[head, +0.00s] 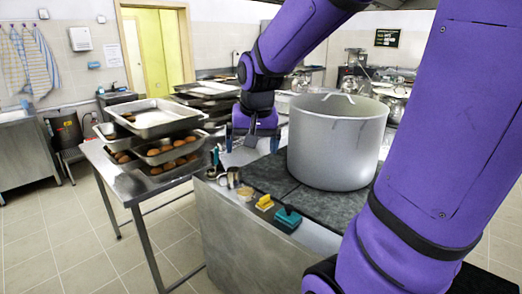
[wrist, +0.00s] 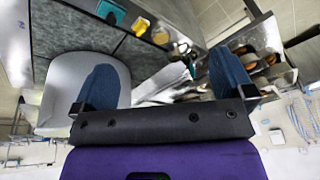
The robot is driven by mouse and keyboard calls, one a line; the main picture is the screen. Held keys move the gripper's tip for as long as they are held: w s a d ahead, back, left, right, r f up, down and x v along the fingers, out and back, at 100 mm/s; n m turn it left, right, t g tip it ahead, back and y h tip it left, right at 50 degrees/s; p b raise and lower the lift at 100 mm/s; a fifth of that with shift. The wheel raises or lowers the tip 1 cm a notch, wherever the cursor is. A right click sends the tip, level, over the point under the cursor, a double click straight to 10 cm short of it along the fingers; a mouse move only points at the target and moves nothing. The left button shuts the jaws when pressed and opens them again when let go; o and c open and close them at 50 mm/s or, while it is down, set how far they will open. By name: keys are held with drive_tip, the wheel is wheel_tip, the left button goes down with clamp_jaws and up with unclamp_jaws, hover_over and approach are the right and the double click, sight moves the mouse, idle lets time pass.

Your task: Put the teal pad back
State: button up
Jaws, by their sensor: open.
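The teal pad (head: 288,218) lies on the counter's front edge, in front of the large grey stockpot (head: 338,140). In the wrist view the teal pad (wrist: 111,12) is at the top edge, partly cut off. My gripper (head: 253,142) is open, with blue fingertips apart, to the left of the pot and farther back than the pad. In the wrist view nothing is held between the fingers of my gripper (wrist: 165,80). The pad is well away from the fingers.
A yellow block (head: 264,202) lies beside the pad, with a small bowl (head: 245,194) and a metal cup (head: 233,177) to its left. Stacked trays (head: 155,118) with brown round items fill the left table. The dark counter top (head: 265,172) left of the pot has bare room.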

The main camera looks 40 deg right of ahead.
drive_tip(key=s+a+r+n+t, duration=0.1)
drive_tip(key=s+a+r+n, duration=0.2)
drive_tip(key=s, duration=0.3)
drive_tip(key=s+a+r+n+t+y, duration=0.1)
drive_tip(key=s+a+r+n, duration=0.1)
drive_tip(key=s+a+n, duration=0.2)
drive_tip(key=shift+s+a+r, duration=0.4)
drive_tip(key=shift+s+a, duration=0.85)
drive_tip(key=shift+s, duration=0.45)
